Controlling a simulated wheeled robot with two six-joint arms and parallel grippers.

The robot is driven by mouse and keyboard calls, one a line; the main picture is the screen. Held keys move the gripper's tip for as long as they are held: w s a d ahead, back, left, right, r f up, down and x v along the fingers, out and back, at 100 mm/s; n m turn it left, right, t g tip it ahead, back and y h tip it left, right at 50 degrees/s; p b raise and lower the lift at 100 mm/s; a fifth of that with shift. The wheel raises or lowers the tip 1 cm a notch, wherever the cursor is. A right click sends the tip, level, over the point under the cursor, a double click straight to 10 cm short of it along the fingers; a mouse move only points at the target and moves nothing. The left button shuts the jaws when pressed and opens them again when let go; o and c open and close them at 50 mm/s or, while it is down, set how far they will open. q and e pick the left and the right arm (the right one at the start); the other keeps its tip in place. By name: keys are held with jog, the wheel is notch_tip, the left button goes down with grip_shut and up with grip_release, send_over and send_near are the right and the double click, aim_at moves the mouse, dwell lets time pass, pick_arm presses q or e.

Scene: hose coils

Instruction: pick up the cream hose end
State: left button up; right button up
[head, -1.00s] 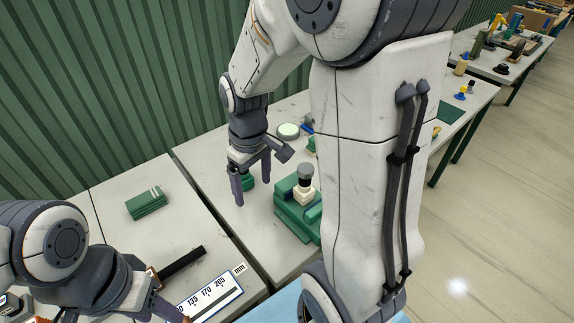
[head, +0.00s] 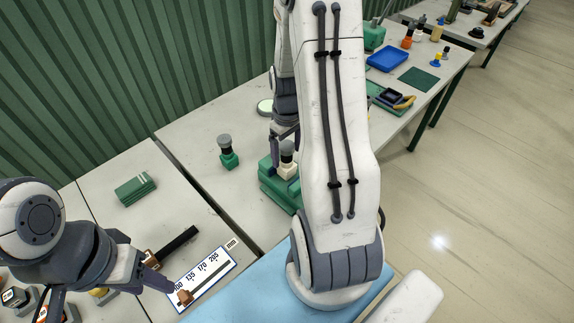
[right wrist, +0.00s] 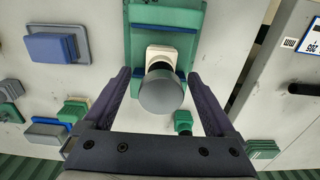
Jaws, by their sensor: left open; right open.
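The cream hose end (head: 289,170), a cream block with a dark neck and grey cap, stands on a green block (head: 280,196) in the head view. The right wrist view shows its cream part (right wrist: 172,52) and its round grey cap between my open fingers. My right gripper (right wrist: 160,82) is open and empty, over the cap; I cannot tell if the fingers touch it. In the head view my right arm hides most of that gripper. My left gripper (head: 105,292) is open at the lower left, far from the cream hose end.
A scale card (head: 205,277) and folded green pieces (head: 135,189) lie on the left table. A blue tray (head: 387,60) is farther back. Bare tabletop (head: 195,130) lies behind the green hose end.

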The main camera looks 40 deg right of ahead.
aim_at(286, 160)
jog(key=shift+a+f+p, duration=0.1)
jog(key=shift+f+p, duration=0.25)
jog(key=shift+f, duration=1.55)
grip_shut()
